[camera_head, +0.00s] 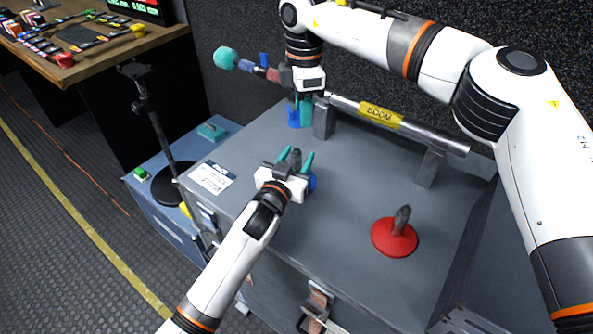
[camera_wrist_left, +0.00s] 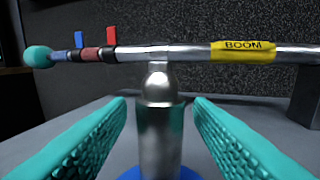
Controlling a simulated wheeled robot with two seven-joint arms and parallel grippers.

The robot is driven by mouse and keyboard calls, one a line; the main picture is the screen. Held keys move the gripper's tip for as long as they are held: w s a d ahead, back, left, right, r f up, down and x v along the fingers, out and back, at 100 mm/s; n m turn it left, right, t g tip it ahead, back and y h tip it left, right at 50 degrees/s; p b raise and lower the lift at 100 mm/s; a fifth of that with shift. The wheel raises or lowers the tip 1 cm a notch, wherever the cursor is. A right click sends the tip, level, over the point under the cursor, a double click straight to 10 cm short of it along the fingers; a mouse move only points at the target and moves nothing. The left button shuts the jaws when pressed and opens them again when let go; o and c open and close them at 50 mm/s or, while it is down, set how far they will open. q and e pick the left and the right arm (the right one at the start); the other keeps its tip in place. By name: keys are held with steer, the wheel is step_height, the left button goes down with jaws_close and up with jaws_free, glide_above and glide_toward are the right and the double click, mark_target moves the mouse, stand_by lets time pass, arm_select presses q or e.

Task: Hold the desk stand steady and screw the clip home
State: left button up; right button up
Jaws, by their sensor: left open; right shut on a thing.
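The desk stand with a blue base (camera_head: 312,182) has a short grey post (camera_head: 296,157). In the left wrist view its metal post (camera_wrist_left: 156,130) stands upright between my left fingers, with gaps on both sides. My left gripper (camera_head: 295,159) is open around this post. My right gripper (camera_head: 300,112) points down near the left end of the boom, shut on a small blue piece (camera_head: 292,115), seemingly the clip. The fingers partly hide it. The left wrist view shows neither this piece nor the right gripper.
A boom pole (camera_head: 342,101) with a teal tip (camera_head: 226,58) lies on two grey supports along the back. A second stand with a red base (camera_head: 381,238) stands at the right. A white label card (camera_head: 210,178) lies at the left edge of the grey top (camera_head: 340,225).

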arm_select(q)
jaws_close()
arm_select(e)
steer(key=shift+f, duration=2.45)
steer(key=shift+f, duration=0.9)
steer(key=shift+f, duration=0.55)
